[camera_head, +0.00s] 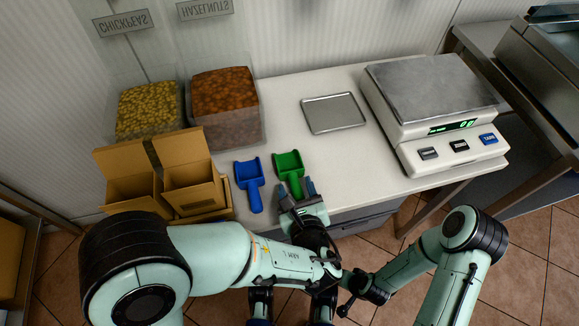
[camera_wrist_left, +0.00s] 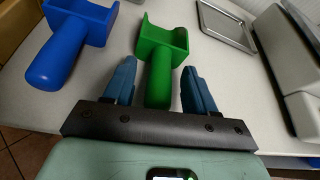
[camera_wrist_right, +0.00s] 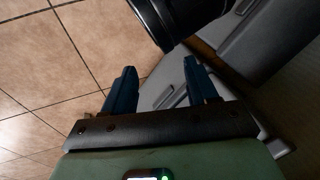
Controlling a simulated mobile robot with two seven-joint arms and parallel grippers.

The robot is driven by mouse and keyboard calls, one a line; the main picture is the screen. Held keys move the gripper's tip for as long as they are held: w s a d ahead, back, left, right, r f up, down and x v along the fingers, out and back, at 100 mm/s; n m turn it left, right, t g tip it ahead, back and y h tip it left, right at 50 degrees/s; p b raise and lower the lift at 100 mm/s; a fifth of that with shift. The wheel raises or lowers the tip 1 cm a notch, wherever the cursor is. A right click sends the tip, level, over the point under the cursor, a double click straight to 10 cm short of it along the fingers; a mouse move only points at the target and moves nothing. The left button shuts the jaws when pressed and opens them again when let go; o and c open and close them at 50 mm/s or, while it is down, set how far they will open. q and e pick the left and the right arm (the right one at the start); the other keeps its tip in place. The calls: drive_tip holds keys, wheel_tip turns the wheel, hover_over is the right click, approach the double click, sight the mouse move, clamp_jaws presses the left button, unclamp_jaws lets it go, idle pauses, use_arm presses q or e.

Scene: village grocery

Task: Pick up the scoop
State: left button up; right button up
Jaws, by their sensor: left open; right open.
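Two scoops lie on the white counter. The green scoop (camera_head: 288,164) is at the front edge, handle toward me; the blue scoop (camera_head: 249,174) is just left of it. My left gripper (camera_head: 297,187) is open at the green scoop's handle. In the left wrist view the green scoop (camera_wrist_left: 160,75) has its handle between the two open fingers, with gaps showing on both sides; the blue scoop (camera_wrist_left: 70,42) is off to the left. My right gripper (camera_wrist_right: 160,72) is open and empty, away from the scoops, over floor and drawer fronts.
Cardboard boxes (camera_head: 190,188) stand left of the blue scoop. Behind are bins of chickpeas (camera_head: 148,110) and hazelnuts (camera_head: 226,100). A metal tray (camera_head: 333,113) lies right of the scoops, and a scale (camera_head: 435,105) stands further right. The counter (camera_head: 350,165) is clear between.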

use_arm(q)
clamp_jaws()
drive_tip(key=shift+r, duration=0.1)
wheel_tip(320, 180, up, 20)
drive_tip(key=p, duration=0.6)
use_arm(e)
drive_tip(key=s+a+r+g+y, duration=0.1)
drive_tip(key=s+a+r+g, duration=0.2)
drive_tip(key=s+r, duration=0.4)
drive_tip(key=shift+s+a+r+n, duration=0.3)
drive_tip(key=shift+s+a, duration=0.25)
drive_tip(key=shift+s, duration=0.4)
drive_tip(key=shift+f, duration=0.1)
use_arm(q)
drive_tip(key=c, duration=0.6)
unclamp_jaws()
clamp_jaws()
